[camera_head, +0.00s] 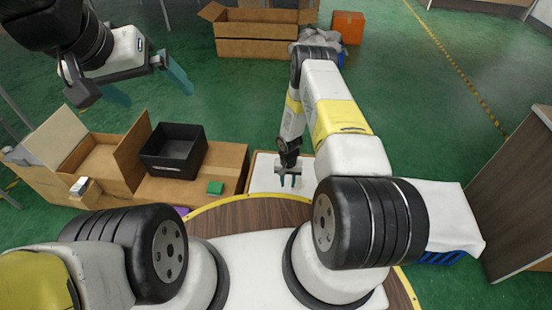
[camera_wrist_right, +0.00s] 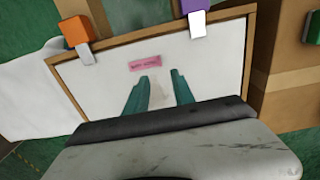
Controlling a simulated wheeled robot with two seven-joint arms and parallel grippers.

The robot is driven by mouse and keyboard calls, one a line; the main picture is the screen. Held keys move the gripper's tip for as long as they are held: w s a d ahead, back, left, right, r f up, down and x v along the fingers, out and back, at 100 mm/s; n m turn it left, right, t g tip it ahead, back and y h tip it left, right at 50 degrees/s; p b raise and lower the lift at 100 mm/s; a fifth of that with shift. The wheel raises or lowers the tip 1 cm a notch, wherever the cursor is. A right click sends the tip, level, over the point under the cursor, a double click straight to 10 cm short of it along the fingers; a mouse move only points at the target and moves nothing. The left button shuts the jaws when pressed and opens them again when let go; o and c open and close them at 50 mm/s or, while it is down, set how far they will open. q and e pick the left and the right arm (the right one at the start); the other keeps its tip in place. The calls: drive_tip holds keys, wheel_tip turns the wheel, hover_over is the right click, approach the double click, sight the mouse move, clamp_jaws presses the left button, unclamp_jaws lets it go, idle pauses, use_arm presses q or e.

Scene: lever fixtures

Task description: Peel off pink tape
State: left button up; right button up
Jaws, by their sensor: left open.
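The pink tape (camera_wrist_right: 146,61) is a short strip with faint writing, lying flat on a white board (camera_wrist_right: 215,50) with a wooden frame in the right wrist view. In the head view the white board (camera_head: 265,172) is partly covered by my right arm, and I cannot make out the tape there. My right gripper (camera_wrist_right: 160,75) is open, its two teal fingers apart over the board and just below the tape; nothing shows between them. It also shows small in the head view (camera_head: 287,180). My left gripper (camera_head: 147,85) is open and empty at the upper left, far from the board.
An orange block (camera_wrist_right: 76,32) and a purple block (camera_wrist_right: 196,6), each with a white piece, sit at the board's edge. A black bin (camera_head: 173,150) and a green block (camera_head: 215,187) rest on cardboard left of the board. An open carton (camera_head: 255,40) stands behind on green floor.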

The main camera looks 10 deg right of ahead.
drive_tip(key=shift+s+a+f, duration=0.1)
drive_tip(key=shift+s+f, duration=0.05)
drive_tip(key=shift+f, duration=0.3)
drive_tip(key=shift+s+a+f, duration=0.1)
drive_tip(key=shift+f, duration=0.35)
wheel_tip(320, 180, down, 7)
drive_tip(key=shift+d+r, duration=0.1)
clamp_jaws()
idle(1.3)
